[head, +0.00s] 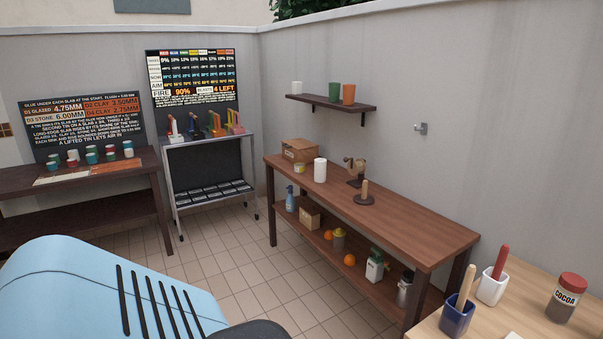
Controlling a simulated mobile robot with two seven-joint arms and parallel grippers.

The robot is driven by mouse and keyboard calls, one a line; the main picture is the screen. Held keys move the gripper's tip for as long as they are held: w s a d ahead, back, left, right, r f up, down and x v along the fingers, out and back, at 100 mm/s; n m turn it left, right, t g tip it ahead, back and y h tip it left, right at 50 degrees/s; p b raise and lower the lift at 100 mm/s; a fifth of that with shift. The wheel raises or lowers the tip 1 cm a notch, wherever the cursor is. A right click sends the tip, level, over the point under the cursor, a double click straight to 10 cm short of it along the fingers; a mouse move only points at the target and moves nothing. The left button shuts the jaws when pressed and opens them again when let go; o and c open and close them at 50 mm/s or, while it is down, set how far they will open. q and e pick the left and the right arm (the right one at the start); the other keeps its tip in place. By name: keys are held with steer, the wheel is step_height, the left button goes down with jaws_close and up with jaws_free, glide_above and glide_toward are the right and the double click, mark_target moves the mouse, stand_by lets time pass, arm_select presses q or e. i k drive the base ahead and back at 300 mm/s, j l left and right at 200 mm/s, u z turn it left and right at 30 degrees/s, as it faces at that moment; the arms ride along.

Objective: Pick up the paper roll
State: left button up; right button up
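The paper roll (320,170) is a white upright cylinder. It stands on the top of the brown wooden table (420,220) along the right wall, towards the table's far end. A cardboard box (299,150) is behind it to the left, and a small yellowish jar (299,168) is close to its left. A wooden stand with a round base and upright post (364,194) is to its right. Neither of my grippers is in view.
A brown-and-metal grinder-like object (356,172) stands behind the roll. The table's lower shelf holds a spray bottle (290,199), oranges and other items. A wall shelf (331,103) with cups hangs above. Tiled floor (240,270) is open before the table. A light counter (490,325) is at right.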

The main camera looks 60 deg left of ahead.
mark_target(319, 163)
steer(key=u, duration=2.5)
steer(key=i, duration=4.9)
